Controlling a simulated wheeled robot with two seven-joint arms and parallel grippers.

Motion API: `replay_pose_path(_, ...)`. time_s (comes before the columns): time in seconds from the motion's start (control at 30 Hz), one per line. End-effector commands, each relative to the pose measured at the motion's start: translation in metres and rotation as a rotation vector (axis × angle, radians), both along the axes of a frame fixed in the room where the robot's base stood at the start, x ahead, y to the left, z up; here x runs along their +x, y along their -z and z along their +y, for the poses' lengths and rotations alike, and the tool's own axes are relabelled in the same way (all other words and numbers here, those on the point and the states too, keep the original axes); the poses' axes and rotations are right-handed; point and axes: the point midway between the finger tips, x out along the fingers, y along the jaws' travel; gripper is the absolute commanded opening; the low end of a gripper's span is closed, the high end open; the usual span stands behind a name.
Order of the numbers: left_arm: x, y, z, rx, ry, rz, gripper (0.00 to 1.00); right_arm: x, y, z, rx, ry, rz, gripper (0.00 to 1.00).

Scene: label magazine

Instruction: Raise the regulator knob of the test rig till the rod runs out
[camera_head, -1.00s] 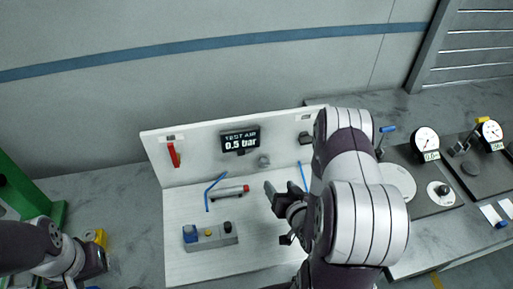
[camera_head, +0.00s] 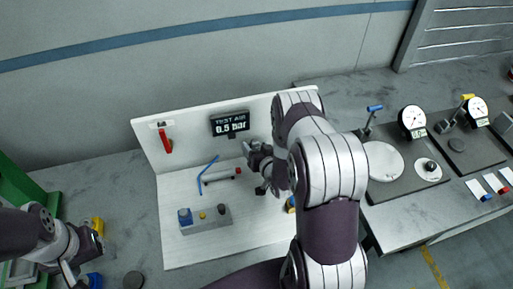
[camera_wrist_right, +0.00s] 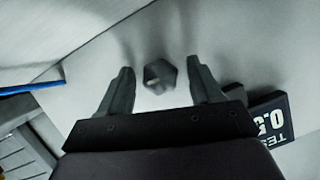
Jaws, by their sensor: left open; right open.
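The regulator knob is a grey faceted knob (camera_wrist_right: 160,75) on the white upright panel (camera_head: 180,128). In the right wrist view it sits between the open fingers of my right gripper (camera_wrist_right: 163,88), with a gap on each side. In the head view my right gripper (camera_head: 252,150) is close to the panel and hides the knob. The display (camera_head: 230,123) reads TEST AIR 0.5 bar. A grey cylinder with a red end (camera_head: 220,175) lies on the white board; I cannot make out its rod. My left gripper (camera_head: 98,243) is open at the lower left, away from the rig.
A control box (camera_head: 207,218) with a blue part and small knobs stands on the board's front. A red handle (camera_head: 166,142) hangs on the panel's left. Dial gauges (camera_head: 411,118) stand on the right bench. A yellow block (camera_head: 98,225) is near my left gripper.

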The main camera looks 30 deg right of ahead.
Motion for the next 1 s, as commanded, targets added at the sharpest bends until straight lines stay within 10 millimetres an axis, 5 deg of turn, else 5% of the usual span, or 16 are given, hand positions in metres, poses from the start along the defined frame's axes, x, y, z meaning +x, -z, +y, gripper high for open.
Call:
replay_pose_path(0.07, 0.000, 0.000, 0.000, 0.000, 0.000, 0.000, 0.72, 0.000, 0.000, 0.000, 0.000, 0.000, 0.000, 0.58)
replay_pose_path(0.2, 0.000, 0.000, 0.000, 0.000, 0.000, 0.000, 0.72, 0.000, 0.000, 0.000, 0.000, 0.000, 0.000, 0.13)
replay_pose_path(0.4, 0.000, 0.007, 0.000, 0.000, 0.000, 0.000, 0.72, 0.000, 0.003, -0.002, 0.066, 0.002, -0.018, 0.08)
replay_pose_path(0.6, 0.000, 0.017, 0.000, 0.000, 0.000, 0.000, 0.72, -0.001, 0.002, -0.002, 0.261, 0.001, -0.064, 0.08)
replay_pose_path(0.87, 0.000, 0.015, 0.000, 0.000, 0.000, 0.000, 0.72, -0.001, 0.000, -0.001, 0.273, 0.001, -0.065, 0.09)
replay_pose_path(0.9, 0.000, 0.015, 0.000, 0.000, 0.000, 0.000, 0.72, -0.001, 0.000, -0.001, 0.273, 0.001, -0.064, 0.49)
replay_pose_path(0.97, 0.000, 0.015, 0.000, 0.000, 0.000, 0.000, 0.72, -0.001, 0.000, -0.001, 0.272, 0.001, -0.065, 0.65)
replay_pose_path(1.0, 0.000, 0.015, 0.000, 0.000, 0.000, 0.000, 0.72, -0.001, 0.000, -0.001, 0.272, 0.001, -0.065, 0.65)
